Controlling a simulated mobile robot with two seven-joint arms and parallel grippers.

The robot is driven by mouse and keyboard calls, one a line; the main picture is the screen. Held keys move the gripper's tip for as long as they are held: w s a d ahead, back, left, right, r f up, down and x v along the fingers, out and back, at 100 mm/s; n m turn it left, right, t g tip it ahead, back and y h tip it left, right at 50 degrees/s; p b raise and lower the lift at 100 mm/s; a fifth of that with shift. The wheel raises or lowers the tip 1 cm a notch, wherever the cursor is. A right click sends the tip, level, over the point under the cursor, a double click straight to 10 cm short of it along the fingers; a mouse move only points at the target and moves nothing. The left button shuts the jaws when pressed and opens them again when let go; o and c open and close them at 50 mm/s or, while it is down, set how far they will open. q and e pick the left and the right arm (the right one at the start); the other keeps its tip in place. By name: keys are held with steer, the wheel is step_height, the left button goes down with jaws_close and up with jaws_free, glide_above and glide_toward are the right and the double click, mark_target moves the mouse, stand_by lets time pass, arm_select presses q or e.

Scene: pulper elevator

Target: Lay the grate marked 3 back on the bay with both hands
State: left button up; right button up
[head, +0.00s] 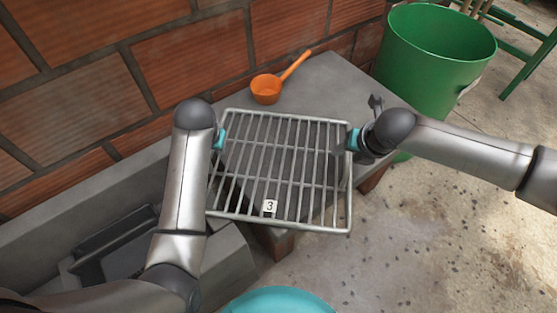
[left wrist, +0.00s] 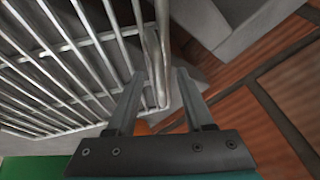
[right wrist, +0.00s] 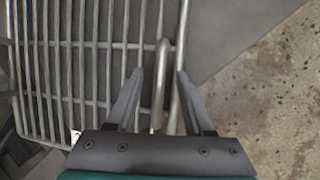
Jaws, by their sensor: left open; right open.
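The grate marked 3 (head: 261,178) is a grey wire rack with a white "3" tag (head: 270,206) near its front edge. It lies over the end of a grey concrete ledge, its front right part overhanging. My left gripper (head: 220,140) is at its left side; in the left wrist view its open fingers (left wrist: 160,85) stand either side of the edge bars. My right gripper (head: 346,145) is at its right side; in the right wrist view its open fingers (right wrist: 161,80) straddle a bar loop and the outer bar. Contact cannot be told. A recess (head: 115,240), perhaps the bay, shows at lower left.
An orange scoop (head: 266,88) lies on the concrete ledge (head: 335,75) behind the grate. A green bucket (head: 430,75) stands at the back right. A brick wall (head: 200,55) runs behind. A turquoise round thing (head: 278,301) is at the bottom edge. The floor at right is clear.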

arm_select(q)
steer(key=shift+x, duration=0.85)
arm_select(e)
steer(key=shift+x, duration=0.85)
arm_select(q)
jaws_close()
arm_select(e)
jaws_close()
arm_select(q)
steer(key=shift+w+r, duration=0.15)
steer(key=shift+r, duration=0.05)
arm_select(e)
steer(key=shift+w+r, duration=0.15)
steer(key=shift+r, duration=0.05)
